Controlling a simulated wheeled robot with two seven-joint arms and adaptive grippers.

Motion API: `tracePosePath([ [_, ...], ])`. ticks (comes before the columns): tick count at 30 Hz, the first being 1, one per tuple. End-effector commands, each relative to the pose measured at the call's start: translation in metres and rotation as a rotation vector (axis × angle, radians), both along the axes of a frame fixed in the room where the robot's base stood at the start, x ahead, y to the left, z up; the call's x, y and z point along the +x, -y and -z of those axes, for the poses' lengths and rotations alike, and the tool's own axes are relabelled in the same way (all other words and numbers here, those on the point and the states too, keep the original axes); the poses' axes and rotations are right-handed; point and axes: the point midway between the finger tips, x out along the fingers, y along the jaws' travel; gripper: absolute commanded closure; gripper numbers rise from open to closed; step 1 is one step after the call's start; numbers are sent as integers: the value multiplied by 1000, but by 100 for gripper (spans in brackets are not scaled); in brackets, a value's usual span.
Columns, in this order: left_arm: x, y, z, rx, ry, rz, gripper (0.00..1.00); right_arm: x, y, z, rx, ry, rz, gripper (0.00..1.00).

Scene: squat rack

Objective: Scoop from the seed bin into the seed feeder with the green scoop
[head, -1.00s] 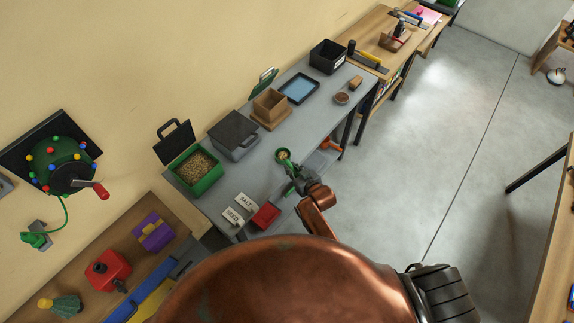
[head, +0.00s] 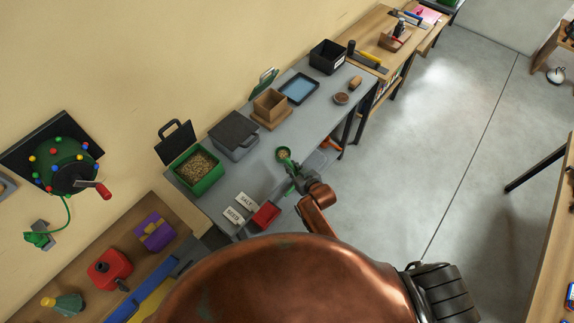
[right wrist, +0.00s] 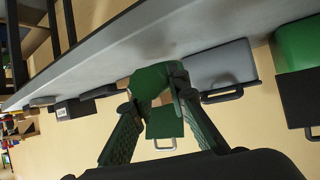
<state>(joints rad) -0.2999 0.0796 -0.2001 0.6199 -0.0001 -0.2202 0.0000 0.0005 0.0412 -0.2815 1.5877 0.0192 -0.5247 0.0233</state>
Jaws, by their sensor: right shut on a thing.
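The green scoop (head: 284,155) holds tan seed and is out over the grey table's front part, right of the seed bin. My right gripper (head: 291,171) is shut on its handle. In the right wrist view the scoop (right wrist: 149,82) shows beyond the fingers of my right gripper (right wrist: 158,107). The seed bin (head: 207,184) is green, open and full of seed, with its dark lid raised. The seed feeder (head: 266,107) looks to be the open wooden box on a wooden base; its green lid (head: 263,83) stands up behind. The scoop is apart from both. My left gripper is out of view.
A shut grey bin (head: 234,135) stands between seed bin and feeder. A blue tray (head: 298,88) and black box (head: 327,56) are farther along. SEED and SALT cards (head: 234,216) and a red scoop (head: 265,214) lie at the near end. Bare tabletop (head: 262,150) lies left of the scoop.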

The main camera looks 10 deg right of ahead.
Motion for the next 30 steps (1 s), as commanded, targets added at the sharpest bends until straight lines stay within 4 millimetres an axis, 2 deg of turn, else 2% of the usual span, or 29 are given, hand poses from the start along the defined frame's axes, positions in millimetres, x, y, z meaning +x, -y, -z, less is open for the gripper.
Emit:
tracePosePath([
  [1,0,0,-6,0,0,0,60,0,0,-7,0,2,0,100],
  [24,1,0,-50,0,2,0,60,1,0,-50,0,2,0,100],
  [30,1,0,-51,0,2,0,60,0,0,-52,0,2,0,100],
])
